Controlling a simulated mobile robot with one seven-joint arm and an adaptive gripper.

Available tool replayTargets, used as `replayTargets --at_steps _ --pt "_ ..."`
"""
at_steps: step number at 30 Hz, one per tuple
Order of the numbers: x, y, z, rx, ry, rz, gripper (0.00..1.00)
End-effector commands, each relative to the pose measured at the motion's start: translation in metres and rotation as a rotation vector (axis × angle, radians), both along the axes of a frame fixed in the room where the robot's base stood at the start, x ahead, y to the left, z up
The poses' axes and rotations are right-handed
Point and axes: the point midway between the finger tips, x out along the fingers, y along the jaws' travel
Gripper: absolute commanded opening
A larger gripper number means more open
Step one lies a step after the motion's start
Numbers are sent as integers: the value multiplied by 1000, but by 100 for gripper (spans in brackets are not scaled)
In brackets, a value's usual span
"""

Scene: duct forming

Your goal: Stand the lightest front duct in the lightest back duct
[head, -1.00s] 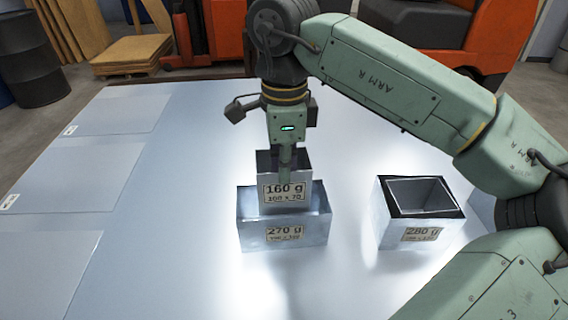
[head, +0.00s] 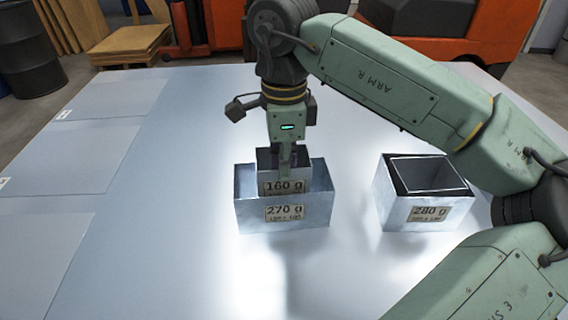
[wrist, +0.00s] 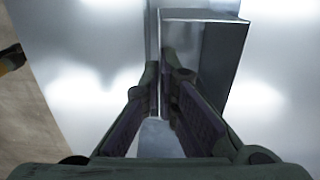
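The duct labelled 160 g (head: 268,187) is upright, with its lower part inside the larger open duct labelled 270 g (head: 252,214). Only its upper part and part of its label show above the front wall of the 270 g duct. Whether its bottom touches the table is hidden. My gripper (head: 285,172) points straight down at the 160 g duct, its fingers closed on one thin wall. In the wrist view, the fingers (wrist: 161,95) sit on either side of that wall.
Flat pale sheets (head: 92,158) lie at left. The metal table between is clear.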

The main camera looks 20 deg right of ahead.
Motion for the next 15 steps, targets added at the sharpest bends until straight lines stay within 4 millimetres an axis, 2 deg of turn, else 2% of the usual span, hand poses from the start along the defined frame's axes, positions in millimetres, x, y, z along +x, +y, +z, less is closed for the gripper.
replayTargets --at_steps 2,15 --pt "0 0 0 0 0 0 0" --pt "0 0 0 0 0 0 28"
